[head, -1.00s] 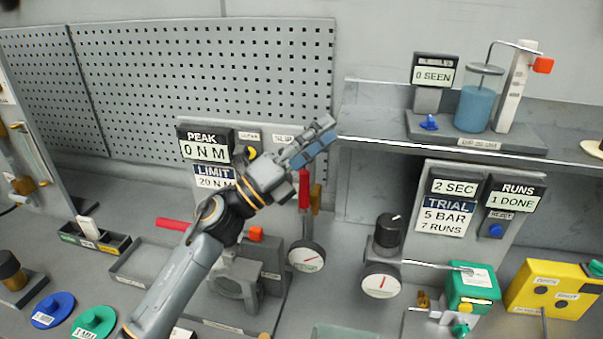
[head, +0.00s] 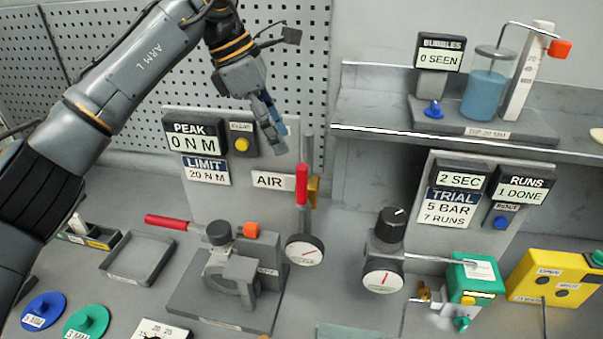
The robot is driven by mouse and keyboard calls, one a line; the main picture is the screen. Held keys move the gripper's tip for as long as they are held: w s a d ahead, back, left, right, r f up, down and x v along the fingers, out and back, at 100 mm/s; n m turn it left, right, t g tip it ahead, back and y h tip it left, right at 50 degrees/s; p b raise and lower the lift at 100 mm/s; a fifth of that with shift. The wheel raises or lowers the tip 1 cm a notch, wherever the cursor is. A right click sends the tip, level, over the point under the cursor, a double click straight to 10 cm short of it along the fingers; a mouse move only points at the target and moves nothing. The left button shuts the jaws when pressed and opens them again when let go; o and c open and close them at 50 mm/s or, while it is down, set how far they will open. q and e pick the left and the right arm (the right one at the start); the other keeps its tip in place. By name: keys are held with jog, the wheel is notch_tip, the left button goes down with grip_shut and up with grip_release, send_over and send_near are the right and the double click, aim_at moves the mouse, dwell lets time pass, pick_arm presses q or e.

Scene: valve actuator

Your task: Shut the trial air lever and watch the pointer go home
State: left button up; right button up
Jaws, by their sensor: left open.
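The air lever (head: 302,185) has a red handle standing upright on a brass valve body (head: 314,190), just right of the "AIR" label (head: 273,181). Below it is a round white gauge (head: 305,251) with a red pointer tilted up to the right. My left gripper (head: 273,137) is open and empty. It points down, above and a little left of the red handle, apart from it in the picture. My right gripper is not in view.
A clamp fixture with a red horizontal handle (head: 167,222) stands lower left. Another gauge (head: 383,280) sits under a black knob (head: 391,225). A shelf (head: 450,145) juts out at right.

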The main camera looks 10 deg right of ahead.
pick_arm(q)
jog(key=p, duration=0.4)
send_over(302, 199)
jog(key=w, duration=0.1)
notch_tip(302, 199, down, 9)
jog(key=shift+a+r, duration=0.1)
jog(key=shift+a, duration=0.05)
jog(key=shift+x, duration=0.8)
jog(key=shift+w+a, duration=0.1)
grip_shut()
